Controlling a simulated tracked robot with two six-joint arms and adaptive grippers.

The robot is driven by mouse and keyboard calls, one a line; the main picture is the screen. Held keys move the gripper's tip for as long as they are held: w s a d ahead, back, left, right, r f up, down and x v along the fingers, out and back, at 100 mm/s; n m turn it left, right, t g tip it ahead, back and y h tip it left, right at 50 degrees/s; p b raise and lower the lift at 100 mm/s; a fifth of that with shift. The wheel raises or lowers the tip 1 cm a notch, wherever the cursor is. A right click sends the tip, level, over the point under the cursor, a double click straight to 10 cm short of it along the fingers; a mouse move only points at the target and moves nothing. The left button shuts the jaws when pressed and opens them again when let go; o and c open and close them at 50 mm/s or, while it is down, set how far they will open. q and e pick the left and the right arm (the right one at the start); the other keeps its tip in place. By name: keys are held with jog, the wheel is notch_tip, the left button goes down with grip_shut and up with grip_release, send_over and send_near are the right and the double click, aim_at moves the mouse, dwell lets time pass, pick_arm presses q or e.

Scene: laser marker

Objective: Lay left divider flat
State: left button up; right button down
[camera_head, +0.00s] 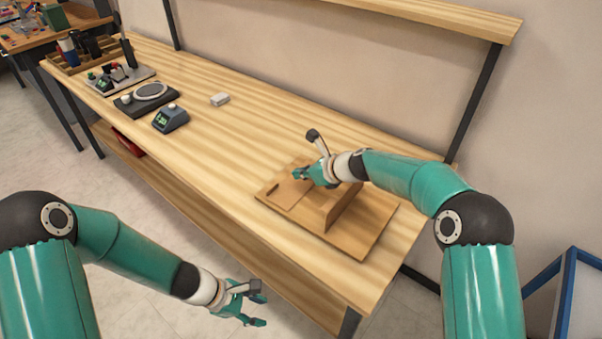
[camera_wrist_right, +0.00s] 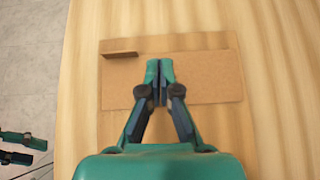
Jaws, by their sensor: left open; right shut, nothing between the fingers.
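A wooden base board (camera_head: 349,243) lies near the front right of the table. On its left part a darker brown panel (camera_head: 287,197) looks flat; it also shows in the right wrist view (camera_wrist_right: 215,75), with a small dark strip (camera_wrist_right: 121,55) on its left edge. A second divider (camera_head: 343,208) stands upright across the board to the right of it. My right gripper (camera_head: 299,174) is shut and empty, over the panel's far part; its fingertips (camera_wrist_right: 160,70) hide some of the panel. My left gripper (camera_head: 262,305) is open and empty, off the table's front edge, away from the board.
A small white block (camera_head: 220,99) lies mid-table. A grey device with a display (camera_head: 170,119), a dark scale (camera_head: 147,99) and a tool tray (camera_head: 90,56) stand at the left. The table between these and the board is clear. A blue frame (camera_head: 565,290) stands at the right.

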jog(key=shift+r+p, duration=0.1)
jog(key=shift+p, duration=0.2)
jog(key=shift+a, duration=0.1)
pick_arm(q)
jog(key=s+f+m+y, duration=0.3)
jog(key=s+f+m, duration=0.4)
jog(key=m, duration=0.9)
jog(key=shift+s+a+m, duration=0.15)
jog(key=shift+s+m, duration=0.15)
jog(key=shift+s, duration=0.65)
